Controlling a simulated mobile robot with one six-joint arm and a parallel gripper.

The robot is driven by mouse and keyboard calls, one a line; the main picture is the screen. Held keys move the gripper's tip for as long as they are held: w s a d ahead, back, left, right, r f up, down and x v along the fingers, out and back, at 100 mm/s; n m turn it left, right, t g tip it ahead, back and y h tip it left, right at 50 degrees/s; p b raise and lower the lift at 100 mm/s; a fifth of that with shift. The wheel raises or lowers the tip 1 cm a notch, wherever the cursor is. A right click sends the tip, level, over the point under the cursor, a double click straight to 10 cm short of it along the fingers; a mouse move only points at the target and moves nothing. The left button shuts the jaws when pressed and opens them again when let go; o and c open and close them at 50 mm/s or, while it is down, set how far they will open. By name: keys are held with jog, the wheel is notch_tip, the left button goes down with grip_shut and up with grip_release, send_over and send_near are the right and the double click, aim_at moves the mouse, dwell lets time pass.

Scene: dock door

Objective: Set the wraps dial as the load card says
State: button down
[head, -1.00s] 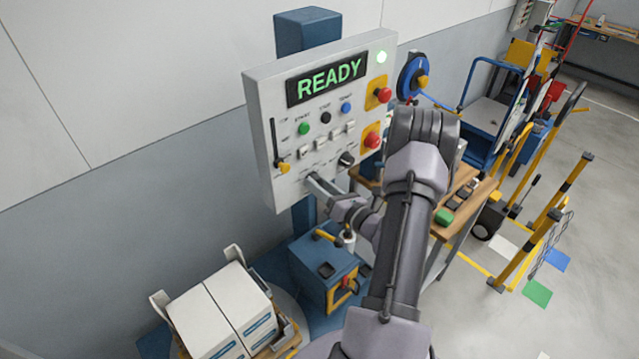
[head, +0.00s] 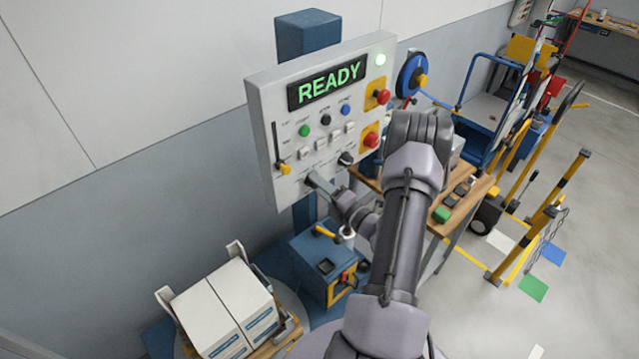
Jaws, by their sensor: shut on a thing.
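The grey control panel (head: 285,195) stands upright on a blue post, its display reading READY in green. My gripper (head: 312,182) is at the panel's lower edge, left of a black dial (head: 345,158). Its jaws are shut on a small knob there, which they hide; I take it for the wraps dial. The panel lettering is too small to read, so the dial's setting cannot be told. I cannot make out a load card.
Red stop buttons (head: 382,96) and a yellow-tipped lever (head: 284,169) are on the panel. A blue box (head: 312,250) with a yellow handle stands below my gripper. White cartons (head: 225,310) are at lower left. A wooden bench (head: 472,213) is right of my arm.

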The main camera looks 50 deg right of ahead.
jog(key=shift+m, duration=0.6)
jog(key=c, duration=0.9)
grip_release()
jog(key=s, duration=0.5)
jog(key=s+a, duration=0.1)
jog(key=s, duration=0.5)
jog(key=s+a, duration=0.1)
jog(key=s, duration=0.5)
jog(key=shift+s+b, duration=0.15)
jog(key=shift+b, duration=0.25)
